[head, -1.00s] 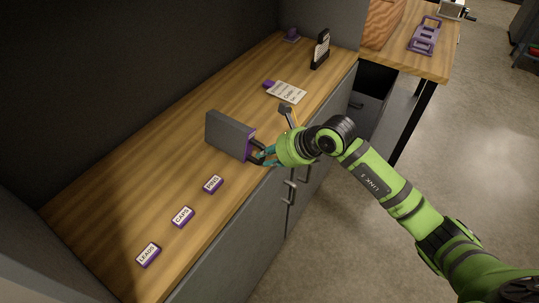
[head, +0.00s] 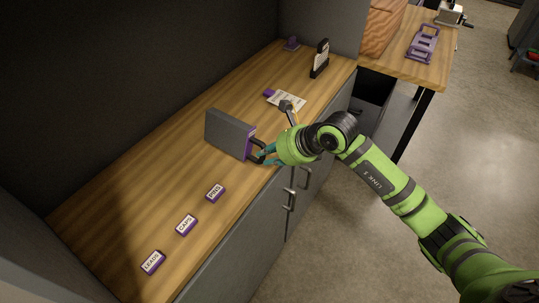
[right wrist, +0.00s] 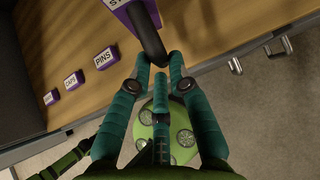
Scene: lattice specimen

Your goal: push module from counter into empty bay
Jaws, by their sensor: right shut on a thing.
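The module is a grey box (head: 228,134) with a purple front and a dark handle (head: 259,152). It stands upright on the wooden counter (head: 180,150) near the front edge. My right gripper (head: 267,155) is shut on the handle. In the right wrist view the gripper's teal fingers (right wrist: 159,65) close around the black handle (right wrist: 148,36), with part of the purple front (right wrist: 130,12) at the top. No empty bay can be made out. My left gripper is not in view.
Purple labels reading PINS (head: 215,193), CAPS (head: 186,224) and LEADS (head: 152,262) lie on the counter left of the module. A paper card (head: 287,101) and a black stand (head: 320,59) are farther back. Cabinet handles (head: 289,199) stick out below the edge.

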